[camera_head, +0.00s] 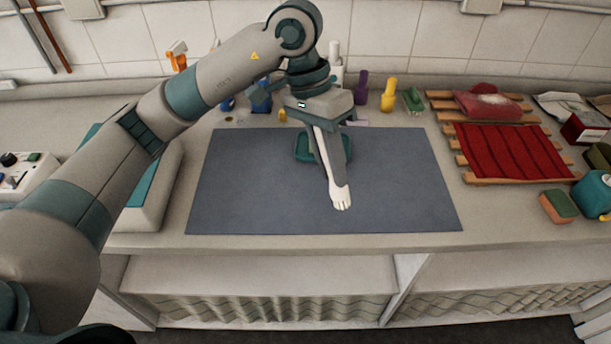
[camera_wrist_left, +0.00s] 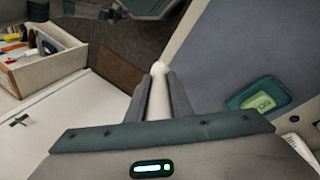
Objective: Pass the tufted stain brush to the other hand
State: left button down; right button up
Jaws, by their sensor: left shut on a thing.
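The tufted stain brush (camera_head: 342,200) is a slim white thing held between the fingers of my left gripper (camera_head: 338,183), above the blue-grey mat. Its paler, slightly ridged end sticks out past the fingertips toward the front of the counter. In the left wrist view, the white shaft of the brush (camera_wrist_left: 158,100) lies between the two fingers of the left gripper (camera_wrist_left: 159,85), with a rounded end beyond them. My right gripper is not in either view.
A blue-grey mat (camera_head: 260,190) covers the middle of the counter, mostly clear. A teal dish (camera_head: 303,148) sits on it behind the gripper. Bottles, including a yellow one (camera_head: 389,95), stand at the back. A red cloth (camera_head: 510,152) lies on a wooden rack at right.

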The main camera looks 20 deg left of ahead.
pick_arm(q)
jog(key=shift+w+d+r+m, duration=0.2)
jog(key=shift+d+r+m, duration=0.15)
jog(key=shift+d, duration=0.15)
jog(key=shift+w+d+r+m, duration=0.15)
jog(key=shift+d+r+m, duration=0.1)
jog(key=shift+d+r, duration=0.15)
